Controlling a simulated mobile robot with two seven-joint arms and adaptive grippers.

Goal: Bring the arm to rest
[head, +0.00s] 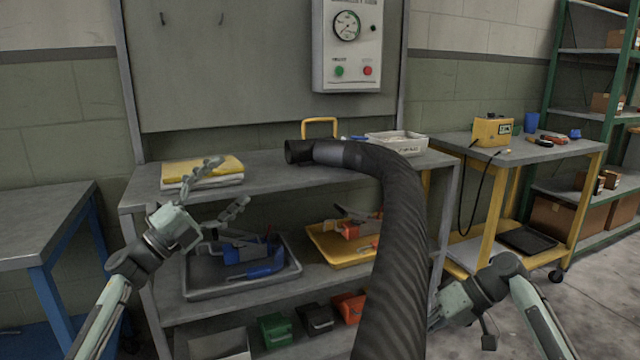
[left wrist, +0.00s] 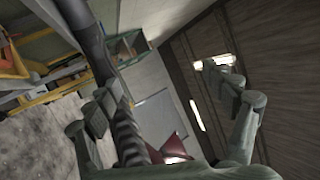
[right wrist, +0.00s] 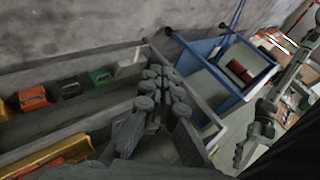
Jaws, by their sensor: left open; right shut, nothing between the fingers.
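My left gripper (head: 226,184) is open and empty in the head view, in front of the bench, near the folded yellow and white cloths (head: 202,172). Its spread fingers also show in the left wrist view (left wrist: 163,84). My right arm is low at the right in the head view, right of the black hose, which may hide part of its gripper. In the right wrist view the right gripper (right wrist: 160,75) is shut with its fingers together and nothing between them.
A thick black hose (head: 398,240) rises in front of the bench (head: 265,168). A grey tray (head: 205,289) and yellow tray (head: 325,248) hold tools on the shelf below. A yellow-legged table (head: 560,150) stands right, a blue-legged table (head: 35,215) left.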

